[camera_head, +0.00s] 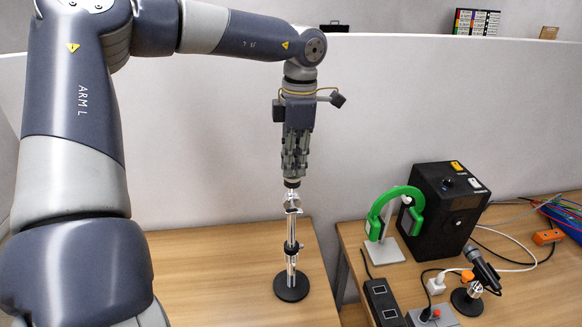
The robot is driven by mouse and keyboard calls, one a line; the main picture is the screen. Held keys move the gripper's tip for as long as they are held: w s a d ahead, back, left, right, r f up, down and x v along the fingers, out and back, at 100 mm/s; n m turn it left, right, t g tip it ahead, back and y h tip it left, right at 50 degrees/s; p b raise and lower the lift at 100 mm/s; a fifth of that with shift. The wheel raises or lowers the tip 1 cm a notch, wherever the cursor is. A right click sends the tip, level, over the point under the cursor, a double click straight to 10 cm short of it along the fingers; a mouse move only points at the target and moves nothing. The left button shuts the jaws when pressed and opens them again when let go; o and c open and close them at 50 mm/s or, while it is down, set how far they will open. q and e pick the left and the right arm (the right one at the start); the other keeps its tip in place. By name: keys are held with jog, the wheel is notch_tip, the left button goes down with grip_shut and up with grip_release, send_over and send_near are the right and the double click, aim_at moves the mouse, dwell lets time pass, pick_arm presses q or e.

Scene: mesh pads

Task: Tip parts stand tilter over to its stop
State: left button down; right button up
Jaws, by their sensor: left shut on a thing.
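The parts stand (290,285) has a round black base on the left wooden table, with an upright metal pole and a black collar partway up. Its tilter, a shiny metal head (292,204), sits at the top of the pole and looks roughly in line with it. My left gripper (292,180) points straight down over the stand and is shut on the top of the tilter. The fingers hide the part that they hold. The exact tilt angle and the stop are too small to make out. My right gripper is not in view.
The right table (345,237) stands across a narrow gap. It carries a black box (449,207), a green curved device (391,212), a black microphone-like tool (482,268), a power strip (382,302) and loose cables. A pale partition (400,110) rises behind. The left table is otherwise clear.

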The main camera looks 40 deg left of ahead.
pick_arm(q)
jog(key=shift+w+d+g+y+p, duration=0.5)
jog(key=shift+w+g+y+p, duration=0.1)
jog(key=shift+g+p, duration=0.1)
jog(key=shift+w+d+f+g+y, duration=0.2)
jog(key=shift+w+d+g+y, duration=0.1)
jog(key=shift+w+g, duration=0.1)
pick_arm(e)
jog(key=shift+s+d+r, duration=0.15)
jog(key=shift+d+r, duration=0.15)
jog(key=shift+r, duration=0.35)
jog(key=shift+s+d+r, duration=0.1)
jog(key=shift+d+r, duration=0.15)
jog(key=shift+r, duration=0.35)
pick_arm(q)
jog(key=shift+w+d+f, duration=0.75)
jog(key=shift+w+d, duration=0.2)
jog(key=shift+w, duration=0.1)
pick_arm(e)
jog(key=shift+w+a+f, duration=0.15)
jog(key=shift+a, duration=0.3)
